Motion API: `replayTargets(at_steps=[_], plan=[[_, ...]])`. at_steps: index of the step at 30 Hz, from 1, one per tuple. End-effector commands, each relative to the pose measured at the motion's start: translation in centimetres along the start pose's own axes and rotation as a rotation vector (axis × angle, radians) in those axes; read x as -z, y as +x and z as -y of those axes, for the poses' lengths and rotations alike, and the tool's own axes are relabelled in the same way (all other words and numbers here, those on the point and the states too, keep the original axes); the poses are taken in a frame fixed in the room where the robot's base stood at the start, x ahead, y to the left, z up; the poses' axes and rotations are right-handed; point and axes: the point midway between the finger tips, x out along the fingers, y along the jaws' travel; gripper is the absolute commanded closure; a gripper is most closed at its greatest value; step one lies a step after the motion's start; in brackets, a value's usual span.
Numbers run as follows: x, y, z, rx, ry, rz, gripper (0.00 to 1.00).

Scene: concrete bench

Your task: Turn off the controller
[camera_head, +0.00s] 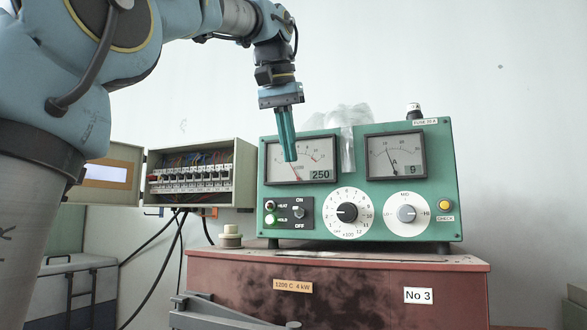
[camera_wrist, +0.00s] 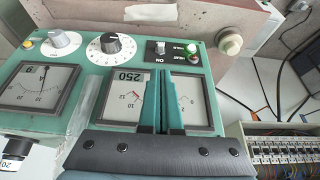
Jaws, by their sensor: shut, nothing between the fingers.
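The controller (camera_head: 336,176) is a green box with two meters and dials on its front. Its small toggle switch (camera_head: 298,212) sits on a dark plate at the lower left, between the words ON above and OFF below. It also shows in the wrist view (camera_wrist: 161,48), upside down. I cannot tell its lever position for sure. Beside it, the HOLD lamp (camera_head: 269,219) glows green and the HEAT lamp (camera_head: 269,205) looks dark red. My gripper (camera_head: 291,158) is shut and empty, pointing down in front of the left meter, above the switch. Its fingers (camera_wrist: 158,73) appear just short of the switch.
The controller stands on a red-brown furnace box (camera_head: 350,285). The black dial (camera_head: 347,212) and the grey dial (camera_head: 407,213) are right of the switch. An open breaker box (camera_head: 242,170) with wires is at the left. A pale round knob (camera_head: 230,237) stands left of the controller.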

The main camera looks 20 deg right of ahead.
Motion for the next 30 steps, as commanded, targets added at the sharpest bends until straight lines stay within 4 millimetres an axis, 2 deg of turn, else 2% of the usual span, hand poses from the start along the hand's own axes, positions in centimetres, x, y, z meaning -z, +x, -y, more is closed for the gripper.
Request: replayTargets(at_steps=[9,15,21,30], plan=[[-0.1,5.6,0.0,0.000,0.001,0.004,1.00],[-0.1,8.1,0.0,0.000,0.000,0.003,1.00],[-0.1,9.0,0.0,0.000,0.000,0.001,1.00],[0.0,9.0,0.0,0.000,0.000,-0.001,1.00]])
